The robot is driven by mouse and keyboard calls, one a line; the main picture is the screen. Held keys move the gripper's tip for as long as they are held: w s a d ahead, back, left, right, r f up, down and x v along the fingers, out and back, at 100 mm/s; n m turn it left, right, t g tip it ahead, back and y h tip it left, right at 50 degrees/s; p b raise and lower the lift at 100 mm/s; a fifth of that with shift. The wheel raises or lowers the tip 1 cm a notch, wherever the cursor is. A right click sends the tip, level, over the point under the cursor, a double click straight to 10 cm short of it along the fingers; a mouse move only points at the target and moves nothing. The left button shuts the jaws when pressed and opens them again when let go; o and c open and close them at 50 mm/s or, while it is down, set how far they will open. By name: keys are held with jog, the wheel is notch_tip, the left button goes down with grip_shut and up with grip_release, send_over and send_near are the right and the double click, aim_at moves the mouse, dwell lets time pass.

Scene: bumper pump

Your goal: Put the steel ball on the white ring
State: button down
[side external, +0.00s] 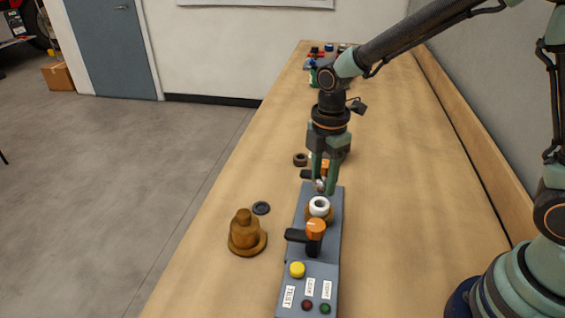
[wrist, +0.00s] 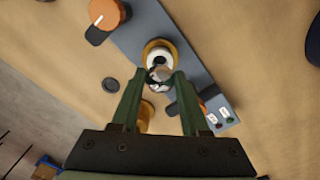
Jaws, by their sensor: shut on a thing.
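My gripper (side external: 322,184) points down and is shut on the small steel ball (side external: 320,185). The ball also shows between the fingertips in the wrist view (wrist: 159,74). The white ring (side external: 319,206) sits on a brass-coloured base on the grey panel (side external: 333,213). In the side view the ball is just above and behind the ring. In the wrist view the ball overlaps the lower edge of the white ring (wrist: 156,55). The gap between ball and ring is hard to tell.
An orange knob (side external: 315,229) with a black handle stands in front of the ring. A yellow button (side external: 297,270) is nearer. A brass stepped piece (side external: 246,236) and a black washer (side external: 261,208) lie left of the panel. A brown nut (side external: 300,159) lies farther back.

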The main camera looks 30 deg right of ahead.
aim_at(322, 191)
jog(key=shift+f, duration=1.7)
jog(key=shift+f, duration=0.25)
jog(key=shift+c, duration=2)
grip_release()
jog(key=shift+f, duration=0.1)
